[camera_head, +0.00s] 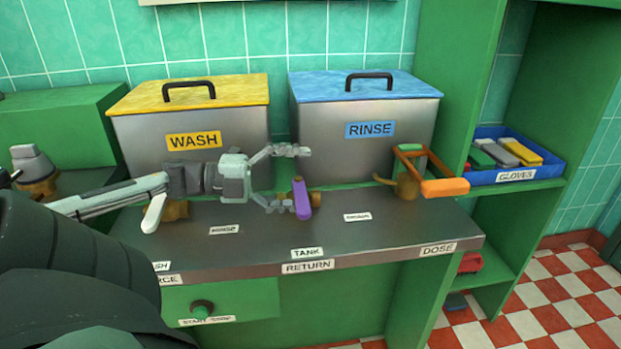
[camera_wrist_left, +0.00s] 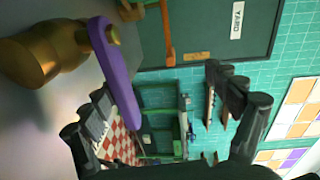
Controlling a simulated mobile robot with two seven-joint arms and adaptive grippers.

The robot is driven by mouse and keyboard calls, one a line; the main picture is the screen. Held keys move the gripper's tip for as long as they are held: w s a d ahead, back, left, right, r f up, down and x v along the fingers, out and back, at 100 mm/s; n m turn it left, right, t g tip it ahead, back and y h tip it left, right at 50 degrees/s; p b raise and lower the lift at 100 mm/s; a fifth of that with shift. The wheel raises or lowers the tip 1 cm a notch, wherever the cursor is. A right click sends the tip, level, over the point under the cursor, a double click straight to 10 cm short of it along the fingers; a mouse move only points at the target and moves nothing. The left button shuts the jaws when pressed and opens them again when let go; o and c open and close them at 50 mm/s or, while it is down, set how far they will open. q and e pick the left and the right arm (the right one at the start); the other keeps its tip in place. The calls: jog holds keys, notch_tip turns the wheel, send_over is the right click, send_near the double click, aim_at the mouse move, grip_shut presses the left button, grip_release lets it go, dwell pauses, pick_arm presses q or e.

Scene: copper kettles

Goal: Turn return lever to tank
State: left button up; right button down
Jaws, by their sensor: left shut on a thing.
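The return lever is a purple handle (camera_head: 302,199) on a brass valve (camera_head: 315,199) on the steel counter. Its handle points toward the counter's front edge, roughly toward the TANK label (camera_head: 307,252) above the RETURN label (camera_head: 307,267). A DRAIN label (camera_head: 357,217) lies to its right. My left gripper (camera_head: 290,178) is at the lever and is shut on it, though its fingers look well apart. In the left wrist view the purple handle (camera_wrist_left: 115,75) lies by the left-hand finger, and the brass body (camera_wrist_left: 45,48) is beyond. My right gripper is not in view.
Behind stand the WASH tank (camera_head: 192,160) and RINSE tank (camera_head: 370,150). An orange-handled valve (camera_head: 445,187) sits to the right, above the DOSE label (camera_head: 438,249). The counter front is mostly clear.

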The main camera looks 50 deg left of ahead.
pick_arm(q)
jog(key=shift+s+a+r, duration=0.35)
jog(key=shift+a+r, duration=0.15)
jog(key=shift+a, duration=0.15)
jog(key=shift+s+a+r, duration=0.3)
jog(key=shift+a+r, duration=0.15)
jog(key=shift+a, duration=0.2)
jog(key=shift+c, duration=0.8)
jog(key=shift+s+r, duration=0.25)
jog(key=shift+s, duration=0.3)
jog(key=c, duration=0.9)
jog(key=shift+o, duration=0.2)
jog(key=shift+w+f, duration=0.1)
jog(key=shift+f, duration=0.2)
